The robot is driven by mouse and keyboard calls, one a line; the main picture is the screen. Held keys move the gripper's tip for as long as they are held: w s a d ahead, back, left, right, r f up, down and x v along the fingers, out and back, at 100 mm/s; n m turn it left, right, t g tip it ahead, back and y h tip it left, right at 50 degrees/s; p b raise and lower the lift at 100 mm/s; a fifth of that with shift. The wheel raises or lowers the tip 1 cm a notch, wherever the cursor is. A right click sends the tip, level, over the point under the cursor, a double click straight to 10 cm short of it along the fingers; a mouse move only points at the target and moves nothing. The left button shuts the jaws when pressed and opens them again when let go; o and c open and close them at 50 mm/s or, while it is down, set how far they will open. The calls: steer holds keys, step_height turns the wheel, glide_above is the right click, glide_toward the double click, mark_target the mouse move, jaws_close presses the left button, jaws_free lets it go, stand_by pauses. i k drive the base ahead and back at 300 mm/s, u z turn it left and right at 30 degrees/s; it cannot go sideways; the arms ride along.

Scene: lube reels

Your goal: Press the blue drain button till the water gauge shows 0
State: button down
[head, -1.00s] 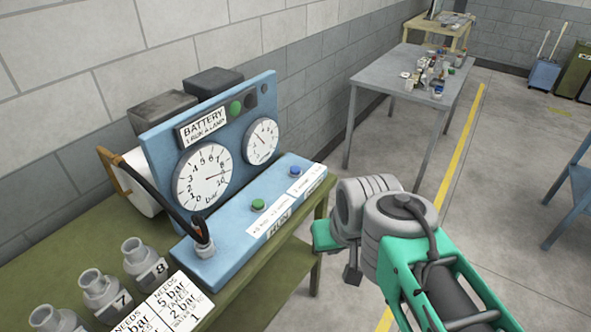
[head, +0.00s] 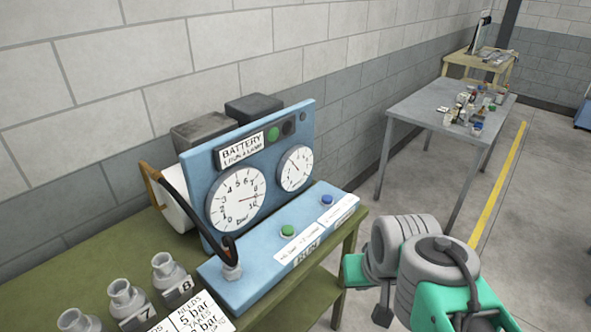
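The blue button (head: 327,200) is on the sloped top of the blue control box (head: 262,262), right of a green button (head: 288,231). A printed strip lies in front of the buttons. The large bar gauge (head: 235,199) is on the upright panel; its needle points to the right, toward the high numbers. The smaller gauge (head: 295,168) is to its right; its numbers are too small to read. My gripper (head: 383,315) is to the right of the bench and apart from the button. My arm's wrist hides most of it, so its opening does not show.
A black hose loops at the box's left end. A grey table (head: 420,108) with bottles stands behind. Floor to the right is clear.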

mark_target(327, 199)
steer(key=z, duration=1.25)
steer(key=i, duration=1.35)
steer(key=u, duration=4.25)
